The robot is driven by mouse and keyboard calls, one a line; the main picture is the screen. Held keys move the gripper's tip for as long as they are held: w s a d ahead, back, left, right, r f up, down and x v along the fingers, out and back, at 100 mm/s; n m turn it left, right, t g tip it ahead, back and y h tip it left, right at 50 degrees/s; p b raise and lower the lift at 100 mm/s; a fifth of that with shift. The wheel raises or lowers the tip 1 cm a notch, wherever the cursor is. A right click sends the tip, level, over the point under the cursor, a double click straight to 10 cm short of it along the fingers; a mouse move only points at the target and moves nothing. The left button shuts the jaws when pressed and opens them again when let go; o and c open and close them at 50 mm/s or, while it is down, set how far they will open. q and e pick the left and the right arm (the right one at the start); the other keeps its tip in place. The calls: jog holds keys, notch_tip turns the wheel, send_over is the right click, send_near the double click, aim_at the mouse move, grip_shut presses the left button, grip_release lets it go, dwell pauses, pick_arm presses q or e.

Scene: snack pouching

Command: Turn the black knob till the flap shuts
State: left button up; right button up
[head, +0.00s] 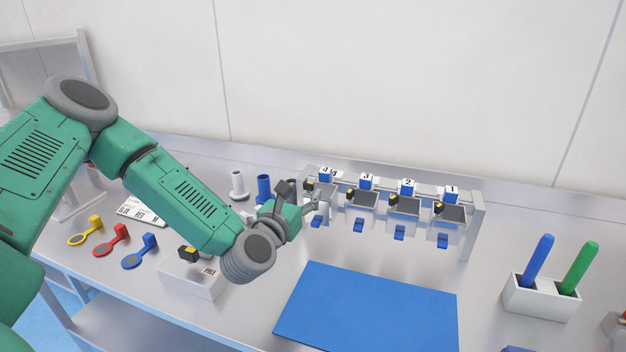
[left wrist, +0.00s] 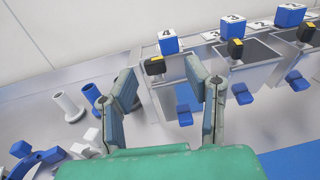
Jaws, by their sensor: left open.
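A metal rack (head: 474,222) holds several bins numbered 4 to 1 from left to right. Each has a black knob with a yellow mark at its upper left and a dark flap-like panel on top; I cannot tell whether the panels are fully shut. Bin 4's knob (left wrist: 155,66) shows between my fingers in the left wrist view, beyond the fingertips. Its panel is partly hidden by the right-hand finger. Bin 3's knob (left wrist: 235,48) is further right. My left gripper (head: 301,197) is open and empty in front of bin 4. My right gripper is not in view.
A white box (head: 193,282) marked FREE, also with a black-and-yellow knob (head: 188,253), stands below my left arm. A blue mat (head: 365,308) lies in front of the rack. A white holder (head: 540,299) with blue and green sticks stands right. Coloured scoop-like pieces lie left.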

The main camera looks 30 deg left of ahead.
aim_at(306, 186)
pick_arm(q)
jog(key=w+a, duration=0.1)
jog(key=w, duration=0.2)
jog(key=w+a, duration=0.1)
jog(key=shift+w+a+f+p, duration=0.2)
jog(key=shift+a+p, duration=0.1)
jog(key=shift+w+d, duration=0.25)
jog(key=shift+d, duration=0.1)
jog(key=shift+d+r, duration=0.15)
jog(key=shift+d, duration=0.3)
grip_shut()
jog(key=shift+s+a+f, duration=0.1)
jog(key=shift+a+f, duration=0.1)
jog(key=shift+a, duration=0.35)
jog(key=shift+d, duration=0.1)
